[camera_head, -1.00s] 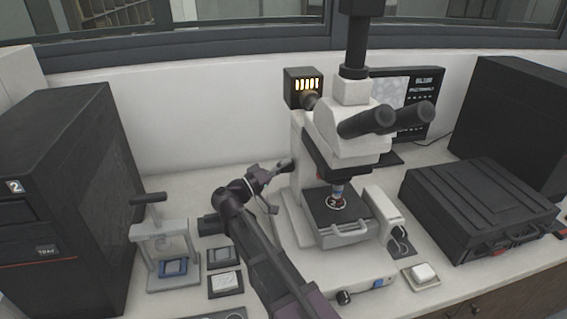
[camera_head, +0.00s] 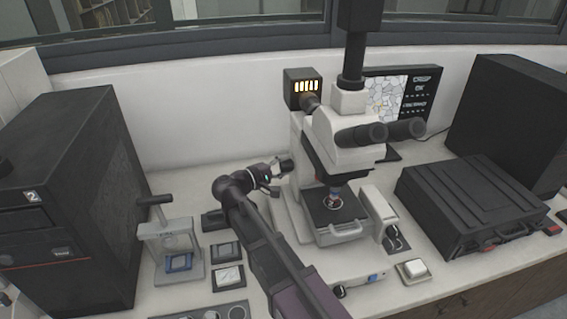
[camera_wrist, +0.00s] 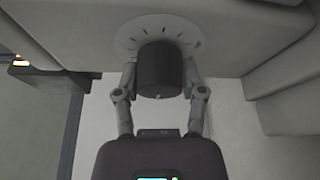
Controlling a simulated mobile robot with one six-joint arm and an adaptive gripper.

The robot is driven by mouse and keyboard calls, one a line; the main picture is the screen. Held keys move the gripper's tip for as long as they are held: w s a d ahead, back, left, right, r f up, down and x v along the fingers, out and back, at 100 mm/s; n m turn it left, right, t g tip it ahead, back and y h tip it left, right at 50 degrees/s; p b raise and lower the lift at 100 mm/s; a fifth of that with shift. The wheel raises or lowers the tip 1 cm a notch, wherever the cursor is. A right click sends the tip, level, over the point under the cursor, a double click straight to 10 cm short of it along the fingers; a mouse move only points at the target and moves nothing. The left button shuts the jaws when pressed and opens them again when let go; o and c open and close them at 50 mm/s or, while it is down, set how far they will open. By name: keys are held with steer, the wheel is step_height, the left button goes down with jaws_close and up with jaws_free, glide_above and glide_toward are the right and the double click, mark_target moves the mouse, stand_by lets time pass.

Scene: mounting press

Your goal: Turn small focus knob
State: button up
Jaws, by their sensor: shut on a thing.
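The microscope (camera_head: 345,130) stands on the bench, white with black eyepieces. The small focus knob (camera_wrist: 160,70) is a dark cylinder in front of a pale dial with tick marks, seen in the wrist view. My gripper (camera_wrist: 160,85) has one finger on each side of the knob and is shut on it. In the head view my gripper (camera_head: 284,166) is at the left side of the microscope's base. The knob cannot be made out there.
A small press (camera_head: 170,240) stands left of my arm, with dark sample trays (camera_head: 228,278) beside it. A black case (camera_head: 470,205) lies at the right. A monitor (camera_head: 400,98) stands behind the microscope. A large black cabinet (camera_head: 70,200) is at far left.

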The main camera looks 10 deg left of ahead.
stand_by(0.3)
steer(key=o, duration=1.1)
steer(key=shift+o, duration=0.2)
steer(key=shift+b, duration=0.3)
